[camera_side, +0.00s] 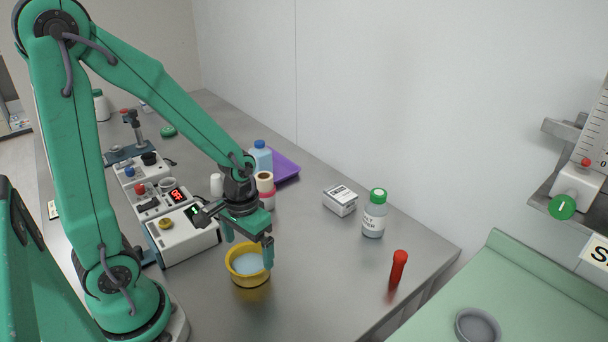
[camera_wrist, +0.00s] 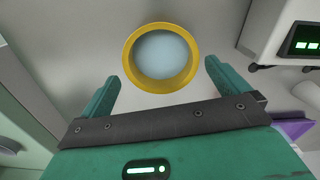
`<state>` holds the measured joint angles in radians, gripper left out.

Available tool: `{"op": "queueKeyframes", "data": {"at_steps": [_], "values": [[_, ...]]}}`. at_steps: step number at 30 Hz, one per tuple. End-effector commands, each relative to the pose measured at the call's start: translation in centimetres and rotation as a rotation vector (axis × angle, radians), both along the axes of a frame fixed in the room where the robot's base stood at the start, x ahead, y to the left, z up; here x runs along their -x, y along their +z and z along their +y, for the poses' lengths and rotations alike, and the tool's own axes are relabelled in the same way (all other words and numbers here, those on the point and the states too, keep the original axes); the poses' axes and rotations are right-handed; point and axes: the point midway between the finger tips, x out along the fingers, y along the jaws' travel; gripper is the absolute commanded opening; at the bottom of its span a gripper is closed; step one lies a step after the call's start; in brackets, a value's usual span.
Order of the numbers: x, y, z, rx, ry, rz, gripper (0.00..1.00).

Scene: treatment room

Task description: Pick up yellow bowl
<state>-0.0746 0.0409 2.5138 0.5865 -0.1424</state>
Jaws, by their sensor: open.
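The yellow bowl (camera_side: 237,276) stands upright on the grey metal table, with pale blue contents inside. In the wrist view the bowl (camera_wrist: 131,64) shows as a yellow ring at the top middle, just beyond the fingertips and roughly centred between them. My gripper (camera_side: 250,247) is open, its two green fingers pointing down at the bowl. In the side view one finger overlaps the bowl's right rim and the other is up and to the left. In the wrist view my gripper (camera_wrist: 160,82) has nothing between its fingers. I cannot tell the exact height above the rim.
A white device (camera_side: 182,238) with a yellow knob stands close left of the bowl. A white bottle with a green cap (camera_side: 374,218), a small white box (camera_side: 341,200) and a red-capped tube (camera_side: 398,268) stand to the right. A purple tray (camera_side: 286,168) lies behind. Table around the bowl's front and right is clear.

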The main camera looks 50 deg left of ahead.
Motion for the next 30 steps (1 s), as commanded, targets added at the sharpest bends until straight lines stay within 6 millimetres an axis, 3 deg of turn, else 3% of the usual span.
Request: {"op": "queueKeyframes", "data": {"at_steps": [8, 21, 30], "values": [[0.1, -0.9, 0.0, 0.001, 0.0, 0.003, 1.0], [0.2, -4.6, 0.1, 0.001, 0.0, 0.003, 1.0], [0.2, -5.2, 0.1, 0.0, 0.0, 0.0, 1.0]]}}
